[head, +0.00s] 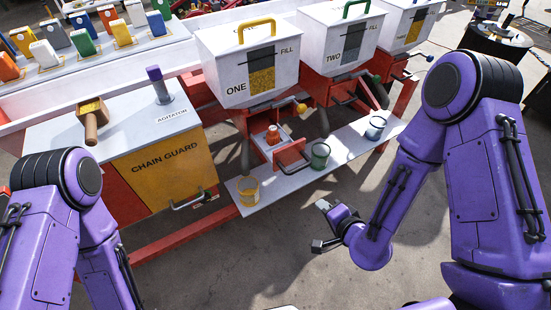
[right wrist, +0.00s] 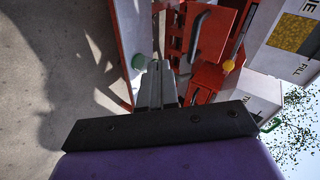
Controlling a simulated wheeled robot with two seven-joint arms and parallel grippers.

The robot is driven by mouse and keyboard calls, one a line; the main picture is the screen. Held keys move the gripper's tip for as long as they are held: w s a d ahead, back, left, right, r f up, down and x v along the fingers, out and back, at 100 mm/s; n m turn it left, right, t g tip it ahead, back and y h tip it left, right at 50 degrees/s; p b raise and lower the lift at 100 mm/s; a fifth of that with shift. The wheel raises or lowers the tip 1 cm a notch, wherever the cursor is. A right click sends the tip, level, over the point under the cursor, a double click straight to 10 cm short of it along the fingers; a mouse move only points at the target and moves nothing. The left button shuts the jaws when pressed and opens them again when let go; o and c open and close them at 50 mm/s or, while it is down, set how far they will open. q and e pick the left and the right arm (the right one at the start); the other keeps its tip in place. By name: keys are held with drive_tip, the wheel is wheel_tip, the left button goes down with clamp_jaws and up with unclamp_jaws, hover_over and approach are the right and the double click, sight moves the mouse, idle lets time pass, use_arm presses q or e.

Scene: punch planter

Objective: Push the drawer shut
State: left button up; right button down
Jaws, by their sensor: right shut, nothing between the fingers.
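The red drawer (head: 291,157) stands pulled out from the red frame under the hopper marked ONE, above the white shelf. A small orange-red piece (head: 273,135) shows behind its front. In the right wrist view a red panel (right wrist: 222,28) with a dark bar handle (right wrist: 197,38) appears to be the drawer front. My right gripper (head: 322,204) is shut and empty, in front of the shelf and apart from the drawer. Its closed fingers (right wrist: 157,75) point toward the machine in the wrist view. My left arm enters at the lower left; its gripper is out of view.
A green cup (head: 320,155) stands on the white shelf (head: 290,180) right of the drawer, a yellow cup (head: 248,190) to the left, a blue-grey cup (head: 376,128) farther right. A yellow knob (head: 301,108) juts out above the drawer. The floor before the shelf is clear.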

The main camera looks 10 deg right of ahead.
drive_tip(key=w+a+r+m+t+y, duration=0.2)
drive_tip(key=w+a+r+t+y, duration=0.15)
drive_tip(key=w+r, duration=0.2)
drive_tip(key=p, duration=0.1)
approach(278, 153)
drive_tip(key=shift+g+h, duration=0.45)
drive_tip(key=x, duration=0.5)
drive_tip(key=shift+a+r, duration=0.3)
drive_tip(key=shift+r, duration=0.05)
drive_tip(key=shift+w+a, duration=0.2)
drive_tip(key=shift+w, duration=0.45)
use_arm(q)
drive_tip(key=shift+r, duration=0.35)
drive_tip(key=shift+s, duration=0.1)
use_arm(e)
drive_tip(key=shift+w, duration=0.1)
